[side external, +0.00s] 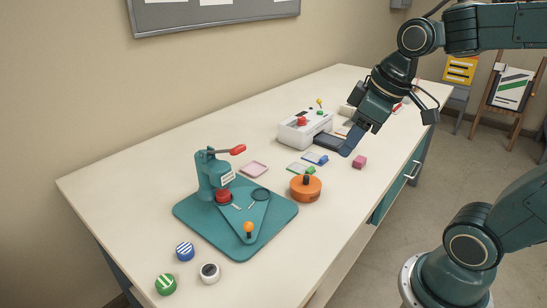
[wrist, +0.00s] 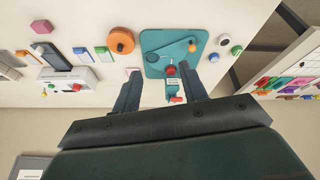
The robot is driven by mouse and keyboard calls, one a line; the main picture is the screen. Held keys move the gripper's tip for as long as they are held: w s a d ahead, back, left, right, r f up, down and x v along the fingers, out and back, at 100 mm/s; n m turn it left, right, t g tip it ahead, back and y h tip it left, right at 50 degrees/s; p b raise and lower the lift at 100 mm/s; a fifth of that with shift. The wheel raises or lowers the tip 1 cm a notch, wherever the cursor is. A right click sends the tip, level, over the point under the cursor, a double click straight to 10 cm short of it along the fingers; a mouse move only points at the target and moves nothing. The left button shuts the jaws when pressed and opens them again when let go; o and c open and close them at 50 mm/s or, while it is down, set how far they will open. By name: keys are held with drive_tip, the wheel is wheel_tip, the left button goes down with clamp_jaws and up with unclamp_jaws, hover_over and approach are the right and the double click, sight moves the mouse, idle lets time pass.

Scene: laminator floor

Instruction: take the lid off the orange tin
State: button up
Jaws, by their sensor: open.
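The orange tin (side external: 305,189) is a low round tin on the table, right of the green press board. Its lid is on, with a dark knob (side external: 306,180) standing up at the top. The tin also shows in the wrist view (wrist: 121,40), above and left of my fingers. My gripper (side external: 350,144) is above the table, up and to the right of the tin and clear of it. In the wrist view its two fingers (wrist: 160,90) are wide apart with nothing between them.
A teal press (side external: 213,175) on its board (side external: 272,232) stands left of the tin. A white laminator (side external: 303,128) is behind. A pink cube (side external: 359,162) and small coloured cards (side external: 300,169) lie near the tin. Blue, green and white round pieces (side external: 185,251) lie at the front left.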

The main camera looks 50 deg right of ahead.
drive_tip(key=w+d+f+n+y, duration=0.1)
drive_tip(key=w+d+f+n, duration=0.2)
drive_tip(key=w+d+f, duration=0.2)
drive_tip(key=w+d+f+n+g+y, duration=0.1)
drive_tip(key=w+d+f+n, duration=0.2)
drive_tip(key=w+d+f, duration=0.2)
drive_tip(key=w+d, duration=0.3)
drive_tip(key=d, duration=0.4)
drive_tip(key=shift+d+f+y, duration=0.15)
drive_tip(key=shift+f+y, duration=0.25)
drive_tip(key=shift+w, duration=0.1)
hover_over(307, 176)
drive_tip(key=s+d, duration=0.2)
drive_tip(key=shift+w+a+f, duration=0.1)
drive_tip(key=shift+f, duration=1.9)
drive_tip(key=shift+w+f, duration=0.1)
drive_tip(key=shift+f, duration=1.9)
drive_tip(key=shift+f, duration=0.1)
drive_tip(key=shift+x, duration=2.5)
drive_tip(key=shift+c, duration=0.4)
clamp_jaws()
